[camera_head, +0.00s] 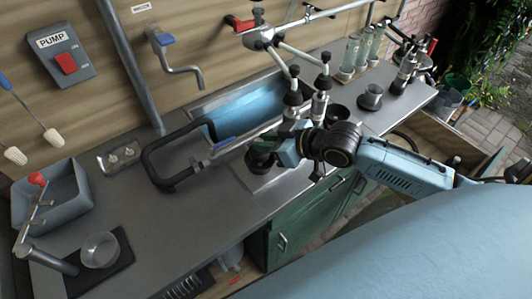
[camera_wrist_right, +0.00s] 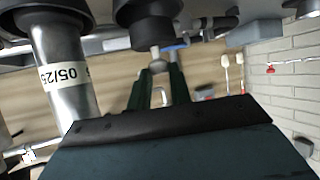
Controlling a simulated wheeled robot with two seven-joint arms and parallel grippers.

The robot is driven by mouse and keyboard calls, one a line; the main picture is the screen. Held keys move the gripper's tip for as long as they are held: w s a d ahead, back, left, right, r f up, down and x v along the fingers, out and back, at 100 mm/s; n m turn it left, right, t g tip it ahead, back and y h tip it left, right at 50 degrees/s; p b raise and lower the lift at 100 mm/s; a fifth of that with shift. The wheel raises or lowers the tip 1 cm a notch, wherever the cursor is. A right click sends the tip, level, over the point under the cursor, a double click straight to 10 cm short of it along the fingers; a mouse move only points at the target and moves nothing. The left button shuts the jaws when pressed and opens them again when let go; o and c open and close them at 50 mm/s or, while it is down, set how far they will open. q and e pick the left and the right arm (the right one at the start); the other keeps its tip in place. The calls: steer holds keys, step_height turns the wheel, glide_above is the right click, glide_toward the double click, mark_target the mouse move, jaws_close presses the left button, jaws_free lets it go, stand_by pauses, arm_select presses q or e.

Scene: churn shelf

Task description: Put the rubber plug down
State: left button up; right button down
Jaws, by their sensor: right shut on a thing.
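My right gripper (camera_head: 276,152) reaches in from the right over the front part of the counter. In the right wrist view its two green fingers (camera_wrist_right: 158,75) are closed on a small pale knob. The knob joins a broad, dark round body, which I take to be the rubber plug (camera_wrist_right: 150,12). In the head view the dark plug (camera_head: 260,160) shows at the gripper's tip, partly covered by it. It is over a pale plate (camera_head: 268,180) near the counter's front edge. I cannot tell whether it touches. My left gripper is not in view.
A metal tube cluster (camera_head: 320,95) stands close behind the gripper. A blue-lined trough (camera_head: 245,105) and a black looped handle (camera_head: 160,170) lie to its left. The grey counter (camera_head: 190,225) is bare at the front left. A dark funnel-like piece (camera_head: 370,97) stands right of the cluster.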

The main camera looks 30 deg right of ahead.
steer(key=shift+f, duration=1.95)
steer(key=shift+f+b, duration=0.15)
steer(key=shift+b, duration=0.15)
steer(key=c, duration=1.3)
jaws_free()
steer(key=shift+r, duration=0.2)
steer(key=p+v, duration=0.2)
steer(key=v, duration=1)
steer(key=shift+f, duration=0.1)
